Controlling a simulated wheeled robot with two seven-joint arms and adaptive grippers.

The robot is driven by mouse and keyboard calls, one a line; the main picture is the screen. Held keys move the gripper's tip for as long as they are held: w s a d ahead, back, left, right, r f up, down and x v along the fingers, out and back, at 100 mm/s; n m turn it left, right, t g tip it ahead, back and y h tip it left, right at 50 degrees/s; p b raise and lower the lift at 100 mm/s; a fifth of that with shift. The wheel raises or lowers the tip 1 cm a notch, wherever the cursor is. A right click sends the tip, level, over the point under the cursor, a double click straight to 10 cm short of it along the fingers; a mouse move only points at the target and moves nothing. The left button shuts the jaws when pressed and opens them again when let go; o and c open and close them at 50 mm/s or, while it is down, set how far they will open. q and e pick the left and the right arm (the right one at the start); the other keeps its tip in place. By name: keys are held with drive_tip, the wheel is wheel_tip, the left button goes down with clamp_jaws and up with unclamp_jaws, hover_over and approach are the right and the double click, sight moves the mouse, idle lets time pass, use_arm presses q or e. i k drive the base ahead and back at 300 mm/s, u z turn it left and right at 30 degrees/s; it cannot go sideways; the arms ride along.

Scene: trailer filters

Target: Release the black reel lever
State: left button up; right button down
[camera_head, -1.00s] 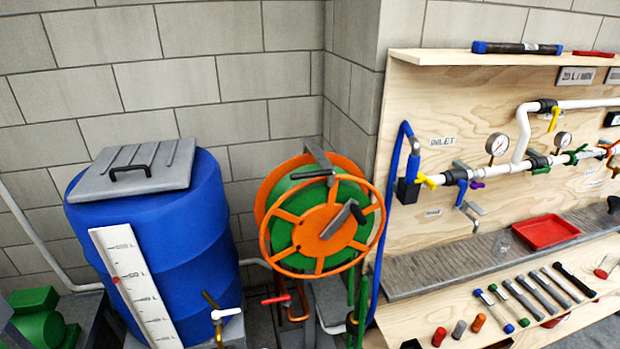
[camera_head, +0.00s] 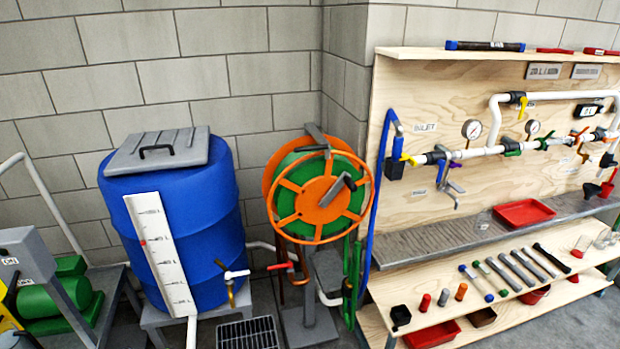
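A hose reel (camera_head: 296,222) with an orange spoked rim and a green drum stands on a grey stand near the wall corner. A dark lever-like bar (camera_head: 318,138) slants across the top of the reel. A dark grey crank (camera_head: 337,190) with a knob is on the orange hub at the front. I cannot tell for certain which of these is the black reel lever, or whether it is locked. Neither of my grippers is in view.
A blue barrel (camera_head: 215,210) with a white gauge board stands left of the reel. A red-handled valve (camera_head: 280,266) is low beside the reel. A wooden bench (camera_head: 470,262) with pipes and filters fills the right. A floor drain grate (camera_head: 248,333) lies in front.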

sight(311, 148)
drive_tip(key=u, duration=1.05)
drive_tip(key=i, duration=1.5)
drive_tip(key=z, duration=0.7)
